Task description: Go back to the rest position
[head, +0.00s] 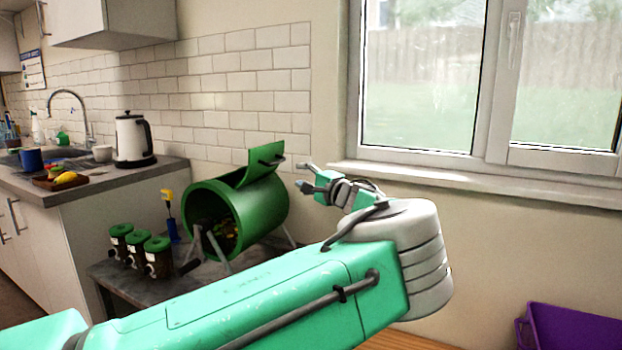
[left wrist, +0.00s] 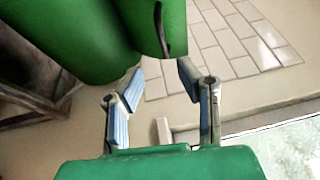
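My left gripper (head: 303,176) is open and empty, raised in front of the wall to the right of the green drum (head: 272,206). The drum lies on its side on a stand, its round end open with dark matter inside. Its green flap (head: 250,170) stands raised and has a dark handle (head: 270,160). In the head view the fingertips are a little right of the handle, apart from it. In the left wrist view the two fingers are spread (left wrist: 161,80), with nothing between the pads; the handle (left wrist: 160,28) shows beyond them. My right gripper is not in view.
A low grey table (head: 112,272) bears the drum and several dark jars with green lids (head: 157,244). A kitchen counter (head: 85,185) with a white kettle (head: 131,138) stands left. A window sill (head: 450,178) runs behind my arm. A purple crate (head: 570,328) is at lower right.

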